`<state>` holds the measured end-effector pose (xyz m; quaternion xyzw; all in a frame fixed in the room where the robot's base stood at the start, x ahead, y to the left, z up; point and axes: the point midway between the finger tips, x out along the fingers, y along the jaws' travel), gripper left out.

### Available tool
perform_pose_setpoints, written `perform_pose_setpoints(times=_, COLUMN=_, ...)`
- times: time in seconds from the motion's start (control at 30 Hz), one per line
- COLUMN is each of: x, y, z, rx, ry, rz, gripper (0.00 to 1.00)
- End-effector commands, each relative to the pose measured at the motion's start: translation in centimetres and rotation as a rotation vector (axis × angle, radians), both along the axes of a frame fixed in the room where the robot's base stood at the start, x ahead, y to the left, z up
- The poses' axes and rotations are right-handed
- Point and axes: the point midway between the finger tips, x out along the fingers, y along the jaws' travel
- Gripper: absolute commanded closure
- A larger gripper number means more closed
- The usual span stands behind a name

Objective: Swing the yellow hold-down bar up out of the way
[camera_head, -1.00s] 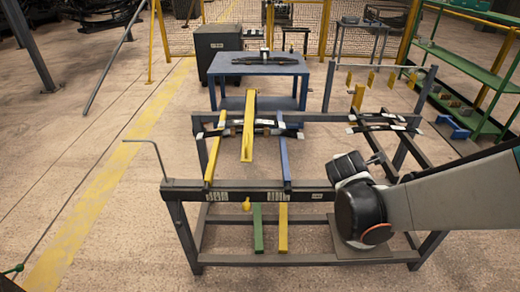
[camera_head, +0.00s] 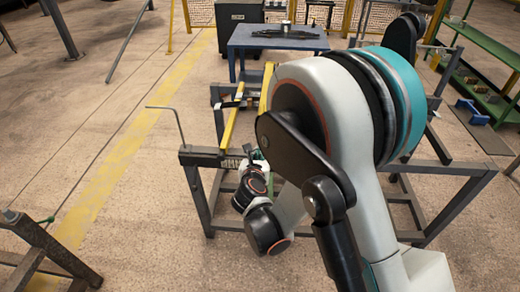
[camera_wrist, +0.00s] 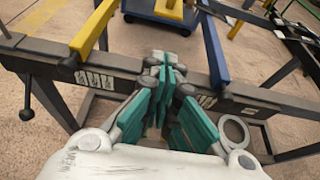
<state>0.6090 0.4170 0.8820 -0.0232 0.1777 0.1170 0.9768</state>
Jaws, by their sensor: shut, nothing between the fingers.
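In the head view two yellow bars show on the near rack: a slim one (camera_head: 231,118) running back from the front rail, and the upper part of a second one (camera_head: 266,85) just right of it. Their lower and right surroundings are hidden behind my arm. I cannot tell for sure which is the hold-down bar. The wrist view shows a yellow bar (camera_wrist: 92,30) left of my gripper and a blue bar (camera_wrist: 213,45) to the right. My gripper (camera_wrist: 165,75) is shut and empty, its teal fingers over the front rail between the bars, apart from both.
The dark front rail (camera_wrist: 245,95) crosses under my fingers. A bent rod (camera_head: 170,112) stands up at the rack's left corner. A blue table (camera_head: 275,38) stands behind and a green shelf (camera_head: 490,45) at the right.

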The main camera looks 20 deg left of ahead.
Motion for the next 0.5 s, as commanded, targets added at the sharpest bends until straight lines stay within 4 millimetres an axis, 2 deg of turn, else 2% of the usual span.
perform_pose_setpoints(times=0.43, x=8.0, y=1.7, z=-3.4, rx=0.003, ry=0.002, rz=-0.005, gripper=1.0)
perform_pose_setpoints(times=0.5, x=8.0, y=1.8, z=-2.4, rx=0.003, ry=0.001, rz=-0.002, gripper=1.0)
